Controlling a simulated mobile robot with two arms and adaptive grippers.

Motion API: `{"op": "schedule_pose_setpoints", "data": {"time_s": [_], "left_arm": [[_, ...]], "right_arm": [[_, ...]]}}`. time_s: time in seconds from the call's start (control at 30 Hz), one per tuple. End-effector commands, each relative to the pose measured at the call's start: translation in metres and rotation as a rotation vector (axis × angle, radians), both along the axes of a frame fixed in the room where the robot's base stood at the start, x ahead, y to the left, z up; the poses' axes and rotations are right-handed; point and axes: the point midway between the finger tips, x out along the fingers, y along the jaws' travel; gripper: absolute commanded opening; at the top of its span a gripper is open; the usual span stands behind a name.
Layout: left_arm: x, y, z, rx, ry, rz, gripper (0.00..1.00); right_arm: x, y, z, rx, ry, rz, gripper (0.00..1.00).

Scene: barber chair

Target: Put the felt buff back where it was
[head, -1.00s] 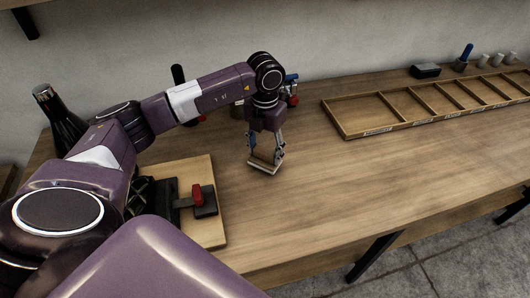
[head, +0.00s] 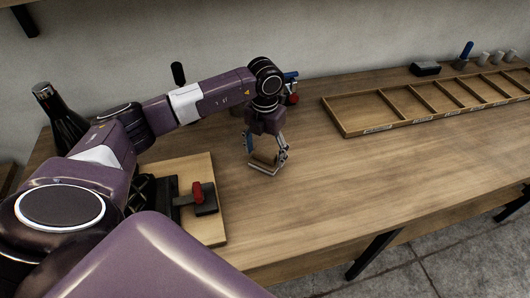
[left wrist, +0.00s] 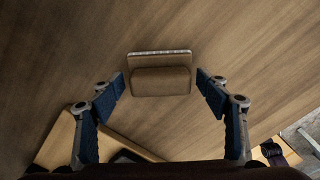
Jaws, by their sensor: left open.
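The felt buff (head: 265,169) is a small brown wooden block with a pale, thin edge along its base. It rests on the workbench (head: 350,190) below my left gripper (head: 267,160). In the left wrist view the felt buff (left wrist: 160,80) lies between the spread blue fingertips of my left gripper (left wrist: 161,84), with a gap on each side. My left gripper is open and holds nothing. My right gripper is not in view.
A wooden tray with several compartments (head: 343,131) lies at the back right. A board with a red-handled clamp (head: 204,192) sits left of the buff. A dark bottle (head: 62,122) stands at the far left. The bench's middle and front right are clear.

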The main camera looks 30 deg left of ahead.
Motion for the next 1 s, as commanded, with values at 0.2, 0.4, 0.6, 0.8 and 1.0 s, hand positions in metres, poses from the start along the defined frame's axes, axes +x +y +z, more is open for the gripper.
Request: {"op": "schedule_pose_setpoints", "data": {"time_s": [0.2, 0.4, 0.6, 0.8, 1.0], "left_arm": [[0.002, 0.001, 0.023, 0.001, -0.006, 0.0, 0.69], [0.002, 0.0, 0.068, 0.0, -0.008, 0.0, 0.69], [0.002, 0.0, 0.105, -0.001, -0.005, 0.0, 0.69], [0.001, 0.0, 0.121, -0.001, -0.001, 0.0, 0.69], [0.0, 0.0, 0.123, 0.0, 0.0, 0.0, 0.69]], "right_arm": [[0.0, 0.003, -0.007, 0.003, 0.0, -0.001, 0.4], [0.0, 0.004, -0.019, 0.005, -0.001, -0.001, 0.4], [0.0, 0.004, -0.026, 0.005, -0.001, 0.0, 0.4], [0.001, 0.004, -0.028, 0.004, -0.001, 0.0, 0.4], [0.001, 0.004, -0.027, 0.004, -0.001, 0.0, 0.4]]}}
